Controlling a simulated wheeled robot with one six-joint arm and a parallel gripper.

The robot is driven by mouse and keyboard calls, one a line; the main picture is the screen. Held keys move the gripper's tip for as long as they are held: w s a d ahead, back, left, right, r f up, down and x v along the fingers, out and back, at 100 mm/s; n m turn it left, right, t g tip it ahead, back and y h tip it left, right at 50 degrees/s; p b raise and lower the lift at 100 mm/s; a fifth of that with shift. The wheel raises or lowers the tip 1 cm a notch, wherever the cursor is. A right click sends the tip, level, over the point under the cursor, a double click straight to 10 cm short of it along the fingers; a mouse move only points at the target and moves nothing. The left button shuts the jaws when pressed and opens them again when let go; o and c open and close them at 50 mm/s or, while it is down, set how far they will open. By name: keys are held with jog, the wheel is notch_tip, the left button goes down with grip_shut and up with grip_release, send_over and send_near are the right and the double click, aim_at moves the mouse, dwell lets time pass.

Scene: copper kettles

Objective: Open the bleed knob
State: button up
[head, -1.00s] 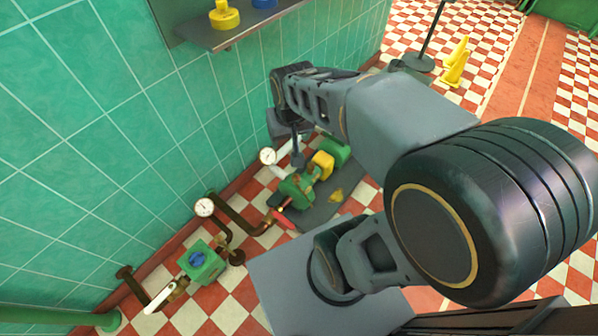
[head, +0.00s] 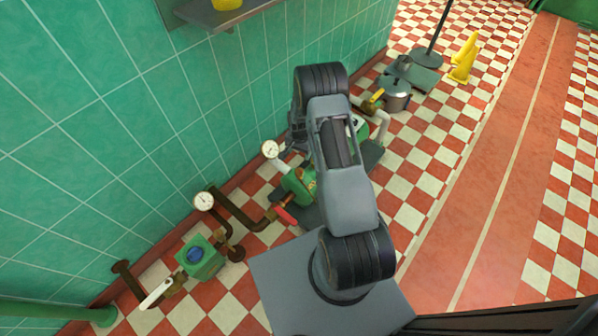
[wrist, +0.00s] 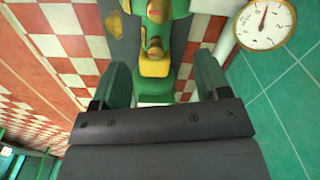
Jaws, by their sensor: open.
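In the head view, a green box fitting (head: 214,262) with a round blue knob (head: 194,254) on top sits on the pipe at the lower left; I cannot tell for sure whether this is the bleed knob. The green pump (head: 298,184) by the wall is partly hidden behind my arm. My gripper (wrist: 158,82) is open in the wrist view, its two fingers apart. A green and yellow part of the pump (wrist: 155,62) shows between and beyond the fingers; I see no grip on it. In the head view my arm hides the fingertips.
Two gauges (head: 204,200) (head: 270,149) stand near the tiled wall; one also shows in the wrist view (wrist: 264,25). A red lever (head: 284,214) and a white lever (head: 156,294) stick out from the pipes. Right floor is clear.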

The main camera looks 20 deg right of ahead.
aim_at(299, 171)
notch_tip(299, 171, down, 14)
jog(key=b, duration=0.3)
jog(key=shift+r, duration=0.2)
jog(key=c, duration=0.9)
jog(key=shift+c, duration=0.2)
